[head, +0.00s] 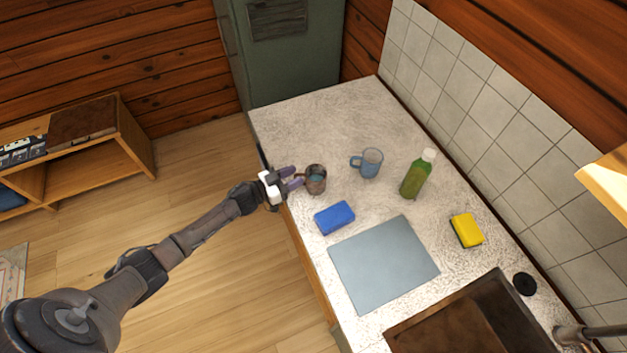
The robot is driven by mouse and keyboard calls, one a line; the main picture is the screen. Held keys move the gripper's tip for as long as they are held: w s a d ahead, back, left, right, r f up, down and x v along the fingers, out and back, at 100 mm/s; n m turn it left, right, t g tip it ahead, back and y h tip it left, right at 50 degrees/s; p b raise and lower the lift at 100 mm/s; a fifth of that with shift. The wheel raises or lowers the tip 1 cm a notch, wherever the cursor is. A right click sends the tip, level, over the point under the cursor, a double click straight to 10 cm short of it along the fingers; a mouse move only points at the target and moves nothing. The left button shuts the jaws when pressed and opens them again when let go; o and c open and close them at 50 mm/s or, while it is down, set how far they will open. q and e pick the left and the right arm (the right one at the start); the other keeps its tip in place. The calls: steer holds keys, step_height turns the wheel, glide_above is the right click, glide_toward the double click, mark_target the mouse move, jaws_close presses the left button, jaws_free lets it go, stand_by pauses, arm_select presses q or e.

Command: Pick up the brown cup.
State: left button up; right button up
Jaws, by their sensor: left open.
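The brown cup (316,184) stands upright on the speckled countertop (290,120) near its left edge. My left gripper (292,178) reaches in from the left over the counter edge. My right gripper is not in view.
A blue-grey mug (371,163) and a green bottle (415,177) stand right of the cup. A blue sponge (334,218), a grey mat (384,264) and a yellow sponge (467,230) lie nearer the dark sink (470,325). The counter's far end is clear.

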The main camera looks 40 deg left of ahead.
arm_select(q)
steer(key=shift+c, duration=0.2)
jaws_close()
steer(key=shift+r, duration=0.25)
stand_by(0.3)
